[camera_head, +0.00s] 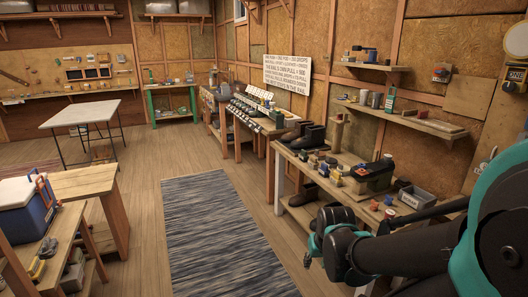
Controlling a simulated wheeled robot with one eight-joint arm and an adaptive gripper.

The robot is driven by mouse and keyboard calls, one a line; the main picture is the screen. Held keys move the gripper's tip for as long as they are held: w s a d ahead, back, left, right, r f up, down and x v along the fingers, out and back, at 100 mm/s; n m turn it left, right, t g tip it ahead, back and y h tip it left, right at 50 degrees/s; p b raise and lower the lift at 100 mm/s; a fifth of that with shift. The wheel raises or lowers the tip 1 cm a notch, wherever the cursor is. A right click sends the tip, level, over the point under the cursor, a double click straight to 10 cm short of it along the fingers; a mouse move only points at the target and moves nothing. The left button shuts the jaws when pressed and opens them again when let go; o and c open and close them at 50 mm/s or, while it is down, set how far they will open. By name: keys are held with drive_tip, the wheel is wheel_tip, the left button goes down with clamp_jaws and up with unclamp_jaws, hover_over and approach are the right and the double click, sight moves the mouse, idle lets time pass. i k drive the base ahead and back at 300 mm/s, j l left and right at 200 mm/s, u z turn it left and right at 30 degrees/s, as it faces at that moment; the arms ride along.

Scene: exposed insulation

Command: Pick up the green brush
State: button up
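I cannot make out a green brush for certain. The workbench (345,205) on the right holds several small tins, jars and brush-like items (335,170), too small to tell apart. My black and teal arm fills the lower right and hides the near end of this bench. I cannot see my gripper's fingers, so whether it holds anything is hidden.
Boots (309,138), a dark box (372,178) and a grey bin (416,198) stand on the right bench. A green bottle (390,99) is on the shelf above. A blue cooler (24,205) sits left. The striped rug (215,235) is clear floor.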

sight(302, 156)
drive_tip(key=i+j, duration=0.1)
drive_tip(key=i, duration=1.85)
drive_tip(key=i+z, duration=0.5)
drive_tip(key=k+l, duration=0.05)
drive_tip(key=k, duration=0.05)
